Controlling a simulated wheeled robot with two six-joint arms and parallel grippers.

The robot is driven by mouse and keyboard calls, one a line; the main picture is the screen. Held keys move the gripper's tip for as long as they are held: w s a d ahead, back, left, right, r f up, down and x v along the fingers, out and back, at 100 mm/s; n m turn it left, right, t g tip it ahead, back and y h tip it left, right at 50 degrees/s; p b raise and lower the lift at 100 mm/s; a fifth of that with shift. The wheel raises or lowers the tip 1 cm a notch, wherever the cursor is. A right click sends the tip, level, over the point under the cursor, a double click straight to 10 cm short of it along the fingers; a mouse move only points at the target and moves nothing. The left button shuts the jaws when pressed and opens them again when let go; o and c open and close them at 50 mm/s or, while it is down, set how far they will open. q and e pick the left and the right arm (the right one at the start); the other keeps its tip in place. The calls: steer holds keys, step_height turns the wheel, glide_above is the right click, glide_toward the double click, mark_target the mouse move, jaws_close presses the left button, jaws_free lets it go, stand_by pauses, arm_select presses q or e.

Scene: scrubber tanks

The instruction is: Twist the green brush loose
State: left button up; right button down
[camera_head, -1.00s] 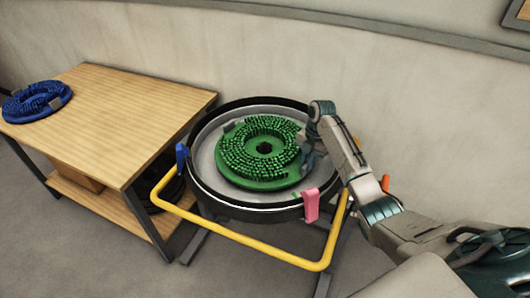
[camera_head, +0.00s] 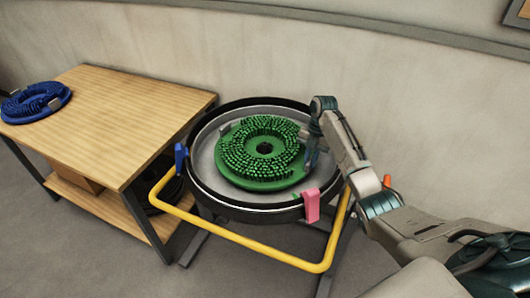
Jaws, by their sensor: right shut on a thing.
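The green brush (camera_head: 242,160) is a round disc with bristles facing up and a dark hole in its middle. It lies in the round grey tank (camera_head: 203,150) with a black rim. My right gripper (camera_head: 308,150) is at the brush's right edge, shut on the brush there; the arm hides the exact contact. A small grey tab (camera_head: 224,128) shows at the brush's upper left edge. My left gripper is not in view.
A wooden table (camera_head: 120,115) stands at left with a blue brush (camera_head: 36,101) on it. A yellow bar (camera_head: 240,240) runs around the tank's front. A blue clip (camera_head: 181,158) and a pink clip (camera_head: 312,205) sit on the rim. A wall rises behind.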

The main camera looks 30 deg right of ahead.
steer(key=shift+w+d, duration=0.2)
steer(key=shift+d, duration=0.1)
steer(key=c, duration=1.4)
jaws_free()
steer(key=shift+n, duration=0.3)
steer(key=shift+o, duration=0.2)
steer(key=shift+s+f, duration=0.1)
steer(key=shift+f, duration=0.05)
steer(key=shift+w+d+r, duration=0.15)
steer(key=shift+w+r, duration=0.05)
steer(key=shift+r, duration=0.4)
steer(key=p+v, duration=0.6)
steer(key=v, duration=0.4)
steer(key=shift+f, duration=0.1)
